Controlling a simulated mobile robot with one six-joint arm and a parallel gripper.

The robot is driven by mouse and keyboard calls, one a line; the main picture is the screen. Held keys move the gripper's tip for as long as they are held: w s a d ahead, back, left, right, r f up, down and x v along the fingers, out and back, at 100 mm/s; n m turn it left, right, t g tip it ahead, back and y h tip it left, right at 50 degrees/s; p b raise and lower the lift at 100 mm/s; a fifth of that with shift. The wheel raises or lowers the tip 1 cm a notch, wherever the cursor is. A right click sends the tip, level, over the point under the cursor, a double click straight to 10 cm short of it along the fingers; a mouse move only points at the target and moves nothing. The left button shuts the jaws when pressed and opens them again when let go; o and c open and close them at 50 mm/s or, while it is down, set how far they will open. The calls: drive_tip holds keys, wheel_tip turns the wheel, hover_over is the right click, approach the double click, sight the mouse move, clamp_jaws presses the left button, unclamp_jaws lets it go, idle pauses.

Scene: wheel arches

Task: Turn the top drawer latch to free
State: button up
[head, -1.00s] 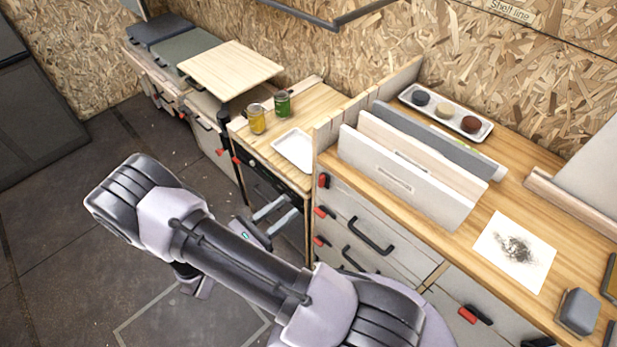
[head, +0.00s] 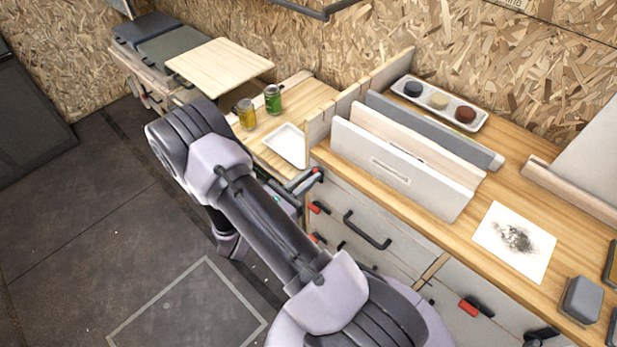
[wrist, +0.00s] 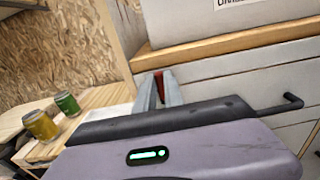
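The top drawer latch (head: 318,171) is a small red-ended piece at the upper left corner of the grey drawer front, under the wooden worktop. My gripper (head: 304,181) is right at it, with grey fingers reaching up to the cabinet's left edge. In the wrist view, my gripper (wrist: 159,88) has one finger on each side of the red latch (wrist: 158,82). The latch's lower part is hidden by the gripper. Whether the fingers press on the latch or stand slightly apart from it cannot be told.
Lower red latches (head: 318,207) and a black drawer handle (head: 367,231) are close below and right. A white tray (head: 286,145), a yellow jar (head: 246,113) and a green jar (head: 272,99) stand on the lower counter at left. The floor at lower left is clear.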

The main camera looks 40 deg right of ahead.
clamp_jaws()
drive_tip(key=shift+w+f+n+p, duration=0.2)
drive_tip(key=shift+n+p, duration=0.85)
drive_tip(key=shift+n, duration=1.95)
drive_tip(key=shift+w+f+n+p, duration=0.2)
drive_tip(key=shift+n+p, duration=0.85)
drive_tip(key=shift+n, duration=1.95)
drive_tip(key=shift+w+f+n+p, duration=0.2)
drive_tip(key=shift+n+p, duration=0.85)
drive_tip(key=shift+n, duration=1.95)
drive_tip(key=o, duration=0.7)
unclamp_jaws()
drive_tip(key=shift+o, duration=0.2)
drive_tip(key=shift+a, duration=0.1)
